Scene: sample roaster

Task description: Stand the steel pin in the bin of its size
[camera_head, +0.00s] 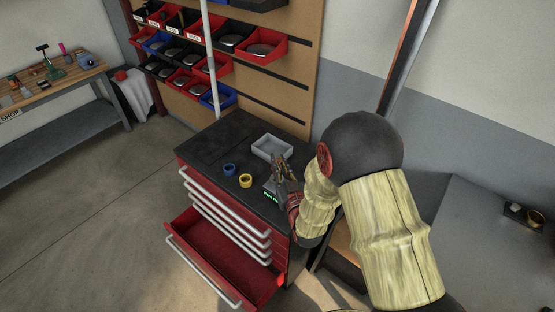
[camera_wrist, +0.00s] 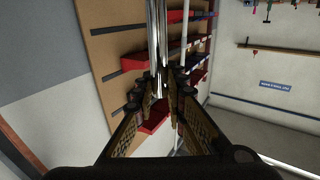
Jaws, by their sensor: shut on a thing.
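In the wrist view the shiny steel pin (camera_wrist: 157,45) stands roughly along the line of my fingers and runs out of the top of the picture. My gripper (camera_wrist: 161,84) is shut on it, a finger on each side. In the head view my gripper (camera_head: 284,168) is over the right part of the red cabinet's dark top, and the pin cannot be made out there. Red, blue and black bins (camera_head: 262,48) hang in rows on a brown board behind the cabinet. A red bin (camera_wrist: 137,61) also shows in the wrist view. Their size labels are too small to read.
On the cabinet top (camera_head: 211,147) are a grey tray (camera_head: 270,154), a blue ring (camera_head: 229,169) and a yellow ring (camera_head: 246,181). A pale pole (camera_head: 209,62) stands before the bins. A lower red drawer (camera_head: 208,250) is open. The floor at left is clear.

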